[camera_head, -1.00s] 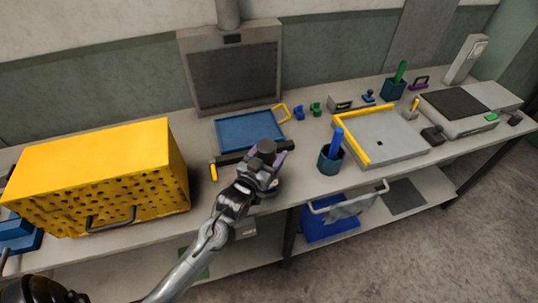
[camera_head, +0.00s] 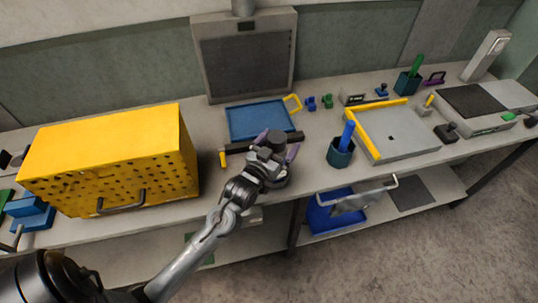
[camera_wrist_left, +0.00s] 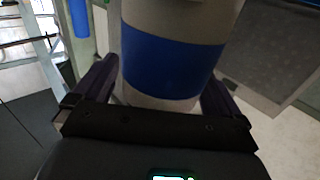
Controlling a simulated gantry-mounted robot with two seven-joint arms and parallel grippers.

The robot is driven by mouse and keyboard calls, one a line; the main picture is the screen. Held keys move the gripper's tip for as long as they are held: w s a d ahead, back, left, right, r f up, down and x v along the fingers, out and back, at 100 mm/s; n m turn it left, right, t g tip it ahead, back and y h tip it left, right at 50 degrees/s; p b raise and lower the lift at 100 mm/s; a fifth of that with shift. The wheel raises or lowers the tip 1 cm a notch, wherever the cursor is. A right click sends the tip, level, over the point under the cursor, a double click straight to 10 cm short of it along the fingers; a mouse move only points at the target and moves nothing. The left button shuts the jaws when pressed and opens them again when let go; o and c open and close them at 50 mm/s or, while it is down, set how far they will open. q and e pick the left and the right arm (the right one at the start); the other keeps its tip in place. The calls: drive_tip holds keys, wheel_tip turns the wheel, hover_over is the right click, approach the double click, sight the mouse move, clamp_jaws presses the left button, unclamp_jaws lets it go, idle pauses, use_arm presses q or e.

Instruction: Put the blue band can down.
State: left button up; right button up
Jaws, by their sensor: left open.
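The blue band can (camera_wrist_left: 172,62) is grey with a wide blue band and fills the middle of the left wrist view. My left gripper (camera_head: 278,146) is open, with one finger on each side of the can. The can looks upright on the bench, but its base is hidden. My right gripper is not in view.
A black bar (camera_head: 262,143) and a blue tray (camera_head: 261,121) lie just behind the can. A yellow perforated box (camera_head: 110,150) stands left. A teal cup (camera_head: 340,153) with a blue stick stands right, beside a yellow-edged grey plate (camera_head: 395,138).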

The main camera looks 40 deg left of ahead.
use_arm(q)
drive_tip(key=v, duration=1.1)
drive_tip(key=s+d+f+m+g+h, duration=0.2)
drive_tip(key=s+d+f+g, duration=0.3)
drive_tip(key=s+f+g, duration=0.2)
drive_tip(key=s+d+f+m+g+h, duration=0.2)
drive_tip(key=s+d+f+g, duration=0.3)
drive_tip(key=s, duration=0.5)
wheel_tip(320, 180, down, 2)
drive_tip(key=shift+f+g+p, duration=0.2)
drive_tip(key=shift+g+p, duration=0.15)
drive_tip(key=shift+g, duration=0.65)
wheel_tip(320, 180, up, 33)
drive_tip(key=p, duration=3.3)
drive_tip(key=shift+r, duration=0.1)
